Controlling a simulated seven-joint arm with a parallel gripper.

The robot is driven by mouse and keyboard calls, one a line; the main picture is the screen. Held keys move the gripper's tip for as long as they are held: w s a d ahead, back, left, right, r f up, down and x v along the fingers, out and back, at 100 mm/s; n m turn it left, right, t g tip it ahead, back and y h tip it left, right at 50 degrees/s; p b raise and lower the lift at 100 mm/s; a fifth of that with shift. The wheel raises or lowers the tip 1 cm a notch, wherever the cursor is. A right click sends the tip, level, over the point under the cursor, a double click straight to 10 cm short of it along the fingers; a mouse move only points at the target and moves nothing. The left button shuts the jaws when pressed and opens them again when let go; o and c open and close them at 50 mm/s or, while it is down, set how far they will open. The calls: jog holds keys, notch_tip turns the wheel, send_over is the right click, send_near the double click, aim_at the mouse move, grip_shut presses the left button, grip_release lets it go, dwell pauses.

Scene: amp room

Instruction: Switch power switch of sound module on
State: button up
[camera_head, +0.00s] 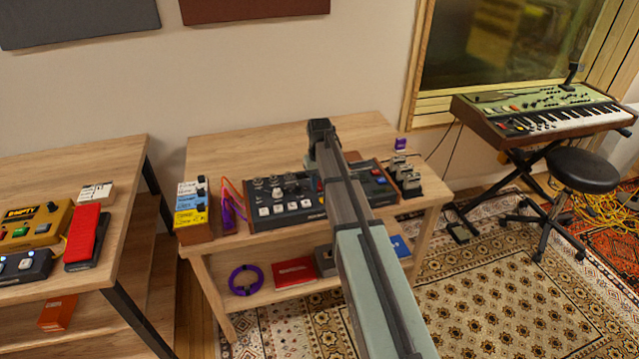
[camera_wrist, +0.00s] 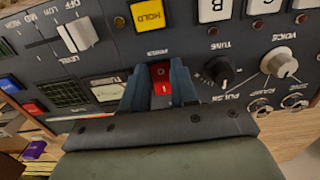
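The sound module (camera_head: 285,208) is a dark, wood-sided panel with knobs and buttons on the middle table. Part of it is hidden behind my arm. In the wrist view, its panel (camera_wrist: 232,40) fills most of the picture. The power switch (camera_wrist: 161,80) is a small red rocker marked O and I. It shows between my gripper's fingers (camera_wrist: 160,86), which stand apart on either side of it. I cannot tell whether the fingers touch the switch or which side of it is pressed. In the head view, my gripper's fingers are hidden by the wrist.
Close to the switch are a yellow HOLD button (camera_wrist: 147,15), a black TUNE knob (camera_wrist: 217,71) and a white slider (camera_wrist: 77,36).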

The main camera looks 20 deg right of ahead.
grip_shut()
jog(key=shift+w+g, duration=0.5)
jog(key=shift+g, duration=0.3)
jog(key=shift+r+g, duration=0.15)
jog(key=shift+g, duration=0.55)
jog(key=shift+s, duration=0.1)
jog(key=shift+o, duration=1)
grip_release()
jog(key=shift+r, duration=0.1)
jog(key=v, duration=1.1)
jog(key=shift+r, duration=0.4)
